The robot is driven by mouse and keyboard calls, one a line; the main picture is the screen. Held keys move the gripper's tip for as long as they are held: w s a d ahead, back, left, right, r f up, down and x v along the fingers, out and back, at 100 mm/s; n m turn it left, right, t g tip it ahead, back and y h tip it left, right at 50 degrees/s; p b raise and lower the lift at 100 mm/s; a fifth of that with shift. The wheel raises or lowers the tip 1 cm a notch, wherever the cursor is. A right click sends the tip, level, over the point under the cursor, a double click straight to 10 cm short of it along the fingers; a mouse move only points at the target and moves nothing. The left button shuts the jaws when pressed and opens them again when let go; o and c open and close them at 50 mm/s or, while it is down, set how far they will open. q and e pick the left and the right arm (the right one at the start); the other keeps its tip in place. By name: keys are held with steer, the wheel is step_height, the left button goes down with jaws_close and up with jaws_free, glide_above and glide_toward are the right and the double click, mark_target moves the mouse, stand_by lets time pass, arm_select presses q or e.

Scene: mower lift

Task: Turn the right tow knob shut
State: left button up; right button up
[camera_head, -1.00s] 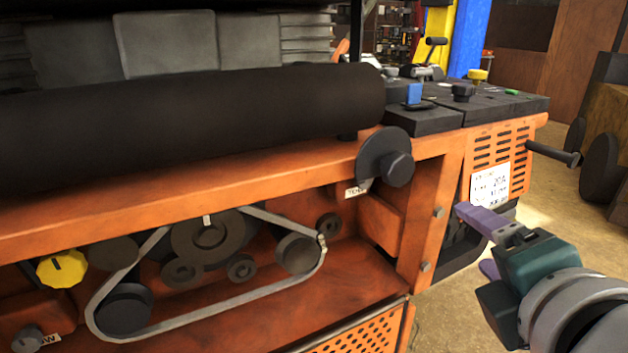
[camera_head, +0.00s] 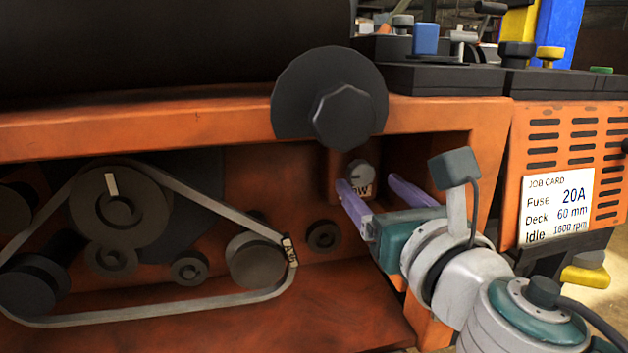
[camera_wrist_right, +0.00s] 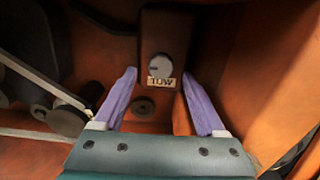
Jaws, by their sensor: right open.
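The right tow knob (camera_head: 360,174) is a small grey round knob on a brown block inside the orange bay, below the large black disc. A tag reading TOW sits just under it, partly covered by a finger in the head view. In the right wrist view the knob (camera_wrist_right: 160,67) shows between and beyond the two purple fingertips, with a pale mark on its face. My right gripper (camera_head: 366,182) is open, its fingers spread in front of the knob. It also shows in the wrist view (camera_wrist_right: 158,75), with nothing between its fingers. My left gripper is out of view.
A large black disc with a hub (camera_head: 342,115) overhangs the knob. The orange front beam (camera_head: 200,121) runs above the bay. A grey belt (camera_head: 215,187) runs around several pulleys to the left. A job card (camera_head: 556,206) is on the orange panel at right.

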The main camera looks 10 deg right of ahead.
mark_target(363, 178)
steer(key=shift+w+b, duration=0.3)
steer(key=shift+w, duration=1.5)
jaws_close()
